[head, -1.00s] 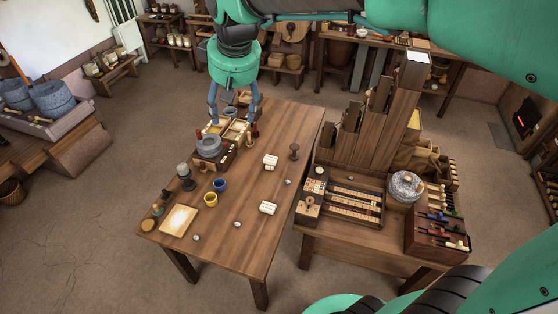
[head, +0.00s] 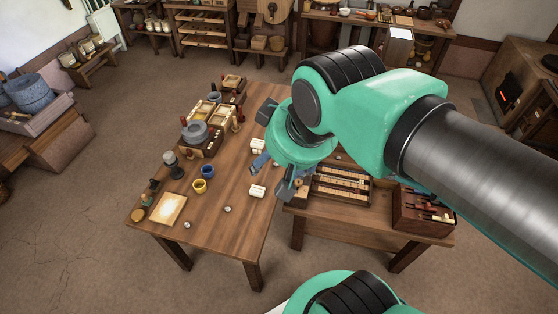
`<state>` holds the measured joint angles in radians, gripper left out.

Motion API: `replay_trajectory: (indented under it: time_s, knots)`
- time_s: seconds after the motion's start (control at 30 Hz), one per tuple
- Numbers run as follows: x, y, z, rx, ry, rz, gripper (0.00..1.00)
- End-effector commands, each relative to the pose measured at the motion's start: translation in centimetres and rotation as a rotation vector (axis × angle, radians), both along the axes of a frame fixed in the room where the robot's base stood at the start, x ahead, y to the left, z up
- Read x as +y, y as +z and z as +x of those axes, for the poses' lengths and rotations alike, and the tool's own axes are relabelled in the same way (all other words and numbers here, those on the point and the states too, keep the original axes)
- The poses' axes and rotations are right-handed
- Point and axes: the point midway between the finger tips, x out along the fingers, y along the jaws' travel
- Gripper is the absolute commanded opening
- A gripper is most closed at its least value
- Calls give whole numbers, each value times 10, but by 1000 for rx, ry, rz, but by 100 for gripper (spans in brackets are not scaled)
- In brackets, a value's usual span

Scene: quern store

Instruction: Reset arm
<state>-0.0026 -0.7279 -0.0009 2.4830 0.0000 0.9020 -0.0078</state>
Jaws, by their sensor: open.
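My gripper (head: 276,176) is open, with nothing seen between its fingers. It hangs at the right edge of the wooden table (head: 222,247), above the gap towards the lower bench. My green arm reaches in from the right and hides part of that bench. Its exact height above the table is hard to tell.
On the table stand a small grey quern (head: 194,132), a yellow cup (head: 199,186), a blue cup (head: 207,171), a pale board (head: 168,209) and white blocks (head: 257,191). The bench holds a tool box (head: 424,215). The table's front middle is mostly clear.

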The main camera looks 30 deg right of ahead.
Motion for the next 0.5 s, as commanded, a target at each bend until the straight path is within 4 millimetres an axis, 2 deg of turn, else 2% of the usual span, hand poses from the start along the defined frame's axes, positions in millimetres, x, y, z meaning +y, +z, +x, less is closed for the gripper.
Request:
replay_trajectory:
  time_s: [0.13,0.5]
  knots:
    - [-1,-4,-8,-6,-9,4,64]
    - [-1,-5,-8,-6,-9,4,64]
